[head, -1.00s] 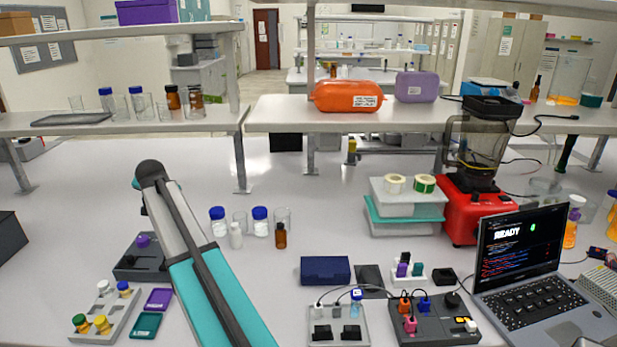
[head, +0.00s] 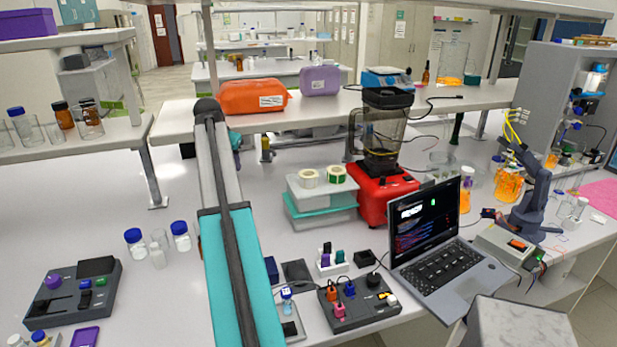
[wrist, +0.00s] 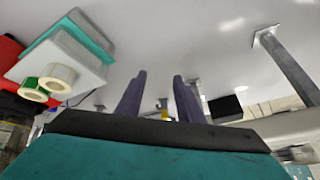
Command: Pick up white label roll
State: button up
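The white label roll (head: 308,178) lies on the left part of the top box of a two-box stack. A green-edged label roll (head: 336,174) lies just right of it. In the wrist view the white roll (wrist: 57,78) and the green-edged roll (wrist: 34,92) show at the far left, on the pale box, in a strongly tilted picture. My gripper (wrist: 159,76) is open, with its two dark fingers apart and nothing between them. It is well apart from the rolls. In the head view only my arm shows; the gripper's fingers cannot be made out.
The box stack (head: 322,217) stands beside a red-based blender (head: 384,192). An open laptop (head: 437,240) and a dark socket block (head: 357,308) are in front. A shelf with an orange bag (head: 253,97) runs behind. Caps, vials and a dark device (head: 72,291) are at left.

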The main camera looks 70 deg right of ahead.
jog(key=s+d+r+m+g, duration=0.1)
jog(key=s+d+r, duration=0.1)
jog(key=s, duration=0.6)
jog(key=s+d+r+m+y+p, duration=0.1)
jog(key=s+d+r, duration=0.1)
jog(key=s, duration=0.6)
jog(key=s+d+r+g+p, duration=0.1)
jog(key=s+d, duration=0.3)
jog(key=s, duration=0.4)
jog(key=shift+d+r+m+g, duration=0.2)
jog(key=shift+r+m+g, duration=0.15)
jog(key=shift+r, duration=0.25)
jog(key=shift+f, duration=0.15)
jog(key=p, duration=0.3)
send_over(309, 179)
notch_tip(309, 179, down, 8)
jog(key=shift+s, duration=0.4)
jog(key=shift+d, duration=0.1)
